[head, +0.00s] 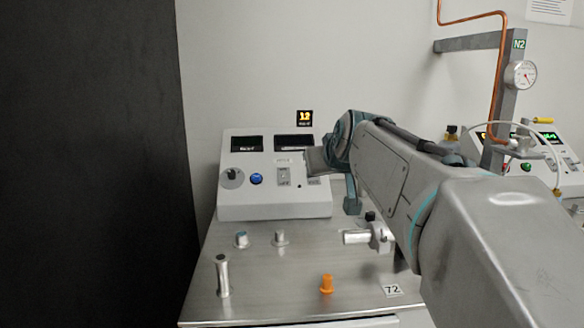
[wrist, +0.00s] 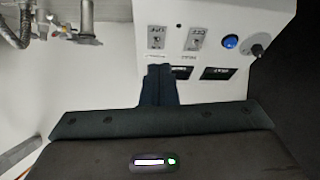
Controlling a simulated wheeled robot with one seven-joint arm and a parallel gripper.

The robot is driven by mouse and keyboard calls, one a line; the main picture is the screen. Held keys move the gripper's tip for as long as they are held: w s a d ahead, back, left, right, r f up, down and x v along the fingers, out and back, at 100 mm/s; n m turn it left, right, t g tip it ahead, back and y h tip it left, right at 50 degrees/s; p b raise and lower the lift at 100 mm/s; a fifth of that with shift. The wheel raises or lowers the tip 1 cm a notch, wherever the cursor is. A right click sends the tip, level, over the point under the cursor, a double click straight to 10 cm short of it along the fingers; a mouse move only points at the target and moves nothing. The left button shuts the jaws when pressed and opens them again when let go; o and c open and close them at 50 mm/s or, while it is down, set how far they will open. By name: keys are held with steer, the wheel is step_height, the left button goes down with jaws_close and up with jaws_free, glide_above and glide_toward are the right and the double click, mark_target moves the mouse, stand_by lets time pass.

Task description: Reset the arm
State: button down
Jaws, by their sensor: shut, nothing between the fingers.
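My gripper (wrist: 160,72) is shut and empty, its two dark fingers together in the wrist view. In the head view my arm reaches in from the right, and its end (head: 318,160) is in front of the right part of a white control box (head: 245,205). The box has two dark displays, a grey knob (head: 232,178), a blue button (head: 256,179) and small switches. The wrist view shows this panel upside down, with the blue button (wrist: 230,41) and switches beyond the fingertips. I cannot tell whether the fingers touch the panel.
A metal bench (head: 255,268) carries the box, several metal fittings and an orange plug (head: 327,284). A valve fitting (head: 379,237) stands close below my arm. A black panel (head: 90,160) fills the left. A post with a gauge (head: 521,74) and another control box stand at right.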

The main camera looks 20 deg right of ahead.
steer(key=shift+d, duration=0.1)
steer(key=s+a+f+g+p, duration=0.1)
steer(key=s+a+g+p, duration=0.1)
steer(key=s+p, duration=0.6)
steer(key=s+a+f+g+p, duration=0.1)
steer(key=s+a+g+p, duration=0.2)
steer(key=s+p, duration=0.4)
steer(key=s+a+f+g+y+p, duration=0.1)
steer(key=s+a+f+g+p, duration=0.1)
steer(key=s+p, duration=0.6)
steer(key=a+g+p, duration=0.1)
steer(key=g, duration=0.1)
steer(key=shift+s+g, duration=0.3)
steer(key=shift+s, duration=0.05)
steer(key=shift+f, duration=0.1)
